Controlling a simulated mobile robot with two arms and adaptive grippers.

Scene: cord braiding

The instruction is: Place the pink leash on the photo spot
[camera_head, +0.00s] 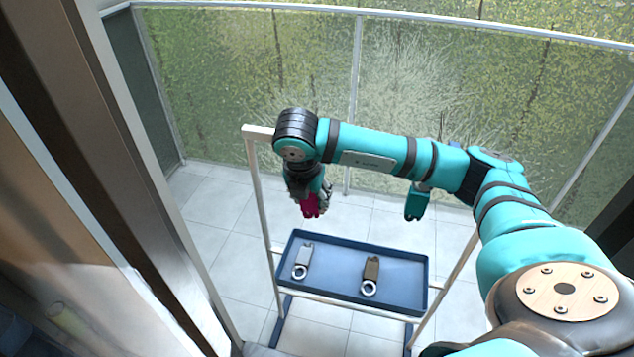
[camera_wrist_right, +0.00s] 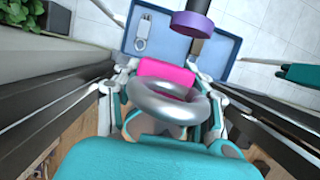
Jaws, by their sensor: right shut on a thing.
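My right gripper (camera_head: 312,196) is shut on the pink leash (camera_head: 310,208), held above and behind the left part of the blue tray (camera_head: 345,296). In the right wrist view the pink leash (camera_wrist_right: 165,73) lies between the fingers, with a large silver ring (camera_wrist_right: 168,88) on the camera side of it. The rest of the leash is hidden by the ring and gripper. No marking that I can identify as the photo spot shows. My left gripper is not in view.
The tray, on a pale frame (camera_head: 256,190), holds a grey tag with a ring (camera_head: 303,257) at left and a brown one (camera_head: 371,270) at right. A teal piece (camera_head: 416,204) hangs below my arm. A purple disc (camera_wrist_right: 192,24) shows in the wrist view. Glass railing stands behind.

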